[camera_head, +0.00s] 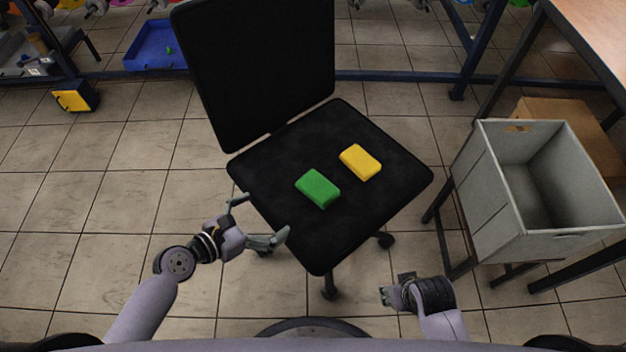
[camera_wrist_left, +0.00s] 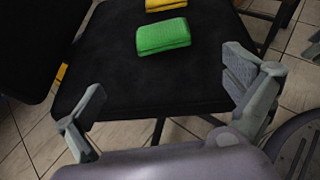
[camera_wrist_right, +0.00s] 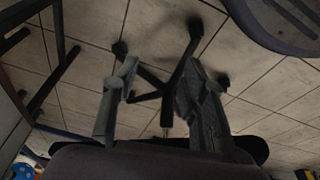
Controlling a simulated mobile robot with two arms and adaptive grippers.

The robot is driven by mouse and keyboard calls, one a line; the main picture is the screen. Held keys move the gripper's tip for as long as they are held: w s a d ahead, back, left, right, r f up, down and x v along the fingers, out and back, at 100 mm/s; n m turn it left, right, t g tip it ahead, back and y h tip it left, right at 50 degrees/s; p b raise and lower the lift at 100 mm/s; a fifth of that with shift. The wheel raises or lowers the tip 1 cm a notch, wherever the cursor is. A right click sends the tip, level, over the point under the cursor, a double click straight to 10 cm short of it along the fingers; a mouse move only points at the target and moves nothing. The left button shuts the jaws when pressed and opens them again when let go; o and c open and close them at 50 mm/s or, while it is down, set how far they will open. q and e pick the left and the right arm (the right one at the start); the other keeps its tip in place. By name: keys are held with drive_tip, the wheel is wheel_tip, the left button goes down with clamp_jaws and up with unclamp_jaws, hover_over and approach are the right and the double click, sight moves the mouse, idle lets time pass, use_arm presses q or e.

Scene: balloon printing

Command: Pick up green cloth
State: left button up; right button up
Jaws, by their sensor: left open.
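The green cloth (camera_head: 318,188) is a folded block lying on the black chair seat (camera_head: 375,211). A yellow cloth (camera_head: 361,162) lies behind it to the right, apart from it. In the left wrist view the green cloth (camera_wrist_left: 163,37) is ahead of the fingers, with the yellow cloth (camera_wrist_left: 166,5) beyond it. My left gripper (camera_head: 262,219) is open and empty at the seat's left front edge, short of the green cloth. My right gripper (camera_head: 392,296) is low in front of the chair, away from both cloths. Its fingers stand apart with nothing between them in the right wrist view (camera_wrist_right: 150,95).
A grey bin (camera_head: 545,240) stands right of the chair on a dark frame. A brown box (camera_head: 570,125) and a wooden table (camera_head: 595,35) are beyond it. The chair backrest (camera_head: 255,70) rises behind the seat. A blue tray (camera_head: 155,45) is at the back left.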

use_arm(q)
drive_tip(key=b, duration=0.3)
approach(316, 187)
drive_tip(key=x, duration=0.3)
drive_tip(key=shift+w+f, duration=0.1)
drive_tip(key=shift+f, duration=0.05)
drive_tip(key=shift+w+d+f, duration=0.15)
drive_tip(key=shift+w+d, duration=0.1)
drive_tip(key=shift+w, duration=0.05)
drive_tip(key=shift+w+d+f, duration=0.1)
drive_tip(key=shift+w+d, duration=0.05)
drive_tip(key=shift+d, duration=0.05)
drive_tip(key=b+x, duration=0.2)
drive_tip(key=x, duration=0.2)
drive_tip(key=shift+w+d+f, duration=0.1)
drive_tip(key=shift+w+d, duration=0.1)
drive_tip(key=shift+d, duration=0.05)
use_arm(e)
drive_tip(key=v, duration=0.9)
drive_tip(key=shift+w+d+r+t, duration=0.15)
drive_tip(key=shift+w+r+t, duration=0.1)
drive_tip(key=shift+r+t, duration=0.15)
use_arm(q)
drive_tip(key=shift+c, duration=0.6)
drive_tip(key=c, duration=0.7)
